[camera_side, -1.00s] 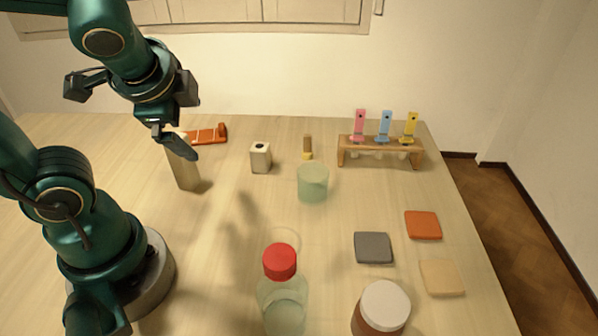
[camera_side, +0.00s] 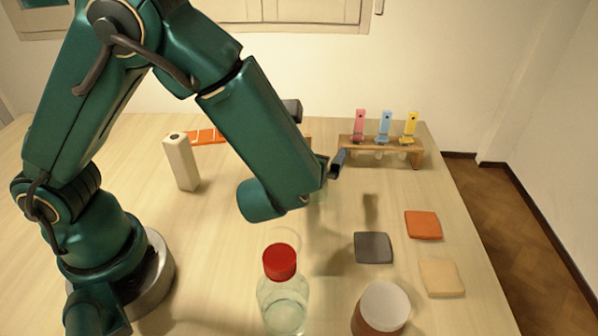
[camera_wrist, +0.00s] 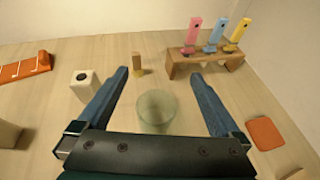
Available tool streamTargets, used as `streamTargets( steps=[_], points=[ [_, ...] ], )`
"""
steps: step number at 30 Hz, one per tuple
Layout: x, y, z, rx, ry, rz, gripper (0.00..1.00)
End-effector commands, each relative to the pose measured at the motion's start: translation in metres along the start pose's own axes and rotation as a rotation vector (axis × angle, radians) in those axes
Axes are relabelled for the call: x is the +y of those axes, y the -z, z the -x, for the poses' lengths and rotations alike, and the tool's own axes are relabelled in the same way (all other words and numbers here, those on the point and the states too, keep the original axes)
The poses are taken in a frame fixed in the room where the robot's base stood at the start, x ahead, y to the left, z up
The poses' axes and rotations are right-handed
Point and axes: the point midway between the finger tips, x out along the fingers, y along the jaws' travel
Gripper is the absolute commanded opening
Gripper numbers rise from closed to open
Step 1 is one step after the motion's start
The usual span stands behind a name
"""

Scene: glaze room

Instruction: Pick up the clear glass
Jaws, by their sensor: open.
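The clear glass (camera_wrist: 156,112) is a pale greenish tumbler standing upright on the table. In the wrist view it lies between the two spread fingers of my gripper (camera_wrist: 162,88), near the palm bar, with its lower edge close to that bar. I cannot tell whether either finger touches it. My gripper is open. In the side view my arm covers most of the glass, and one finger of my gripper (camera_side: 336,163) shows in front of the wooden rack.
A wooden rack (camera_side: 400,158) with pink, blue and yellow pieces stands behind. A red-capped bottle (camera_side: 281,290) and a white-lidded jar (camera_side: 382,308) stand in front. Grey (camera_side: 373,247), orange (camera_side: 423,225) and beige (camera_side: 441,277) tiles lie right. A white block (camera_wrist: 84,85) stands left of the fingers.

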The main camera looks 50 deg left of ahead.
Motion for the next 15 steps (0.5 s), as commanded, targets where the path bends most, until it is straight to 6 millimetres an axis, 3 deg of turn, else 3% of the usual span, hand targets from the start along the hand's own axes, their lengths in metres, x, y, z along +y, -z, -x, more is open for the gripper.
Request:
streamTargets(
  steps=[6, 15],
  points=[
    [0.000, 0.021, -0.008, 0.001, -0.001, -0.002, 1.00],
    [0.001, 0.035, -0.015, 0.000, -0.003, 0.002, 1.00]
  ],
)
